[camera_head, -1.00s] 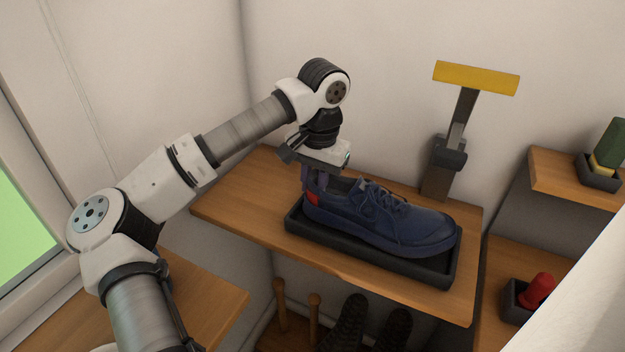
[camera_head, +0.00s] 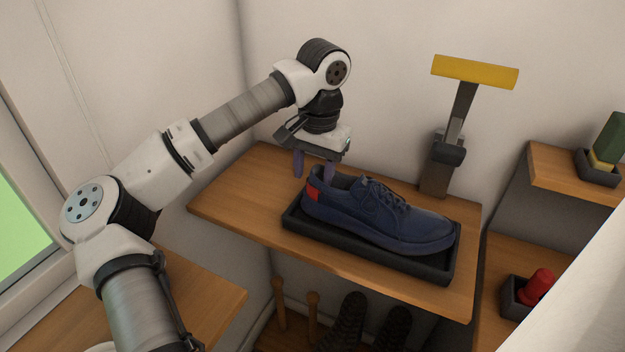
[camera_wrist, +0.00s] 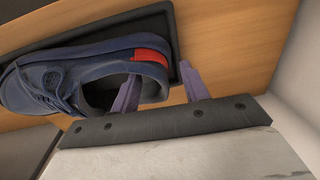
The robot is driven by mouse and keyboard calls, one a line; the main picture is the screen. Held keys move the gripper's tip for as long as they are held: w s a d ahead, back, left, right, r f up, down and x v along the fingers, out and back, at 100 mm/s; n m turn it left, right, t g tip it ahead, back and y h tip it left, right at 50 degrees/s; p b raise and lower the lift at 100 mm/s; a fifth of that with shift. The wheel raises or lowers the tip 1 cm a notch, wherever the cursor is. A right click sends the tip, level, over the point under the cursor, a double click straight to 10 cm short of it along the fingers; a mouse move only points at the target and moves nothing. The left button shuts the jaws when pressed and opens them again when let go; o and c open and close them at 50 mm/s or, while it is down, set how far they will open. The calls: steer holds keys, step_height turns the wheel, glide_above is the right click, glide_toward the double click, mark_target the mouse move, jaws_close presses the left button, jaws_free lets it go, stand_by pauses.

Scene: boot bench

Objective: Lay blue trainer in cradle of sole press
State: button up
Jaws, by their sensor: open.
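The blue trainer (camera_head: 380,214) lies sole down in the black tray-like cradle (camera_head: 366,256) of the sole press, its red heel tab to the left and its toe to the right. The press's lever with a yellow bar (camera_head: 475,72) stands raised behind the cradle. The cradle's rim (camera_wrist: 172,40) shows beside the heel.
The wooden bench top (camera_head: 235,195) is clear to the left of the cradle. Shelves at the right hold a small dark box with a red object (camera_head: 540,286) and a holder with a green and yellow object (camera_head: 606,145). Dark boots (camera_head: 345,325) and wooden pegs (camera_head: 313,310) are below.

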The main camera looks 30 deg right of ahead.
step_height(320, 180, up, 12)
steer(key=shift+s+d+f+b, duration=0.15)
steer(key=shift+s+f+b, duration=0.1)
steer(key=shift+s+b, duration=0.2)
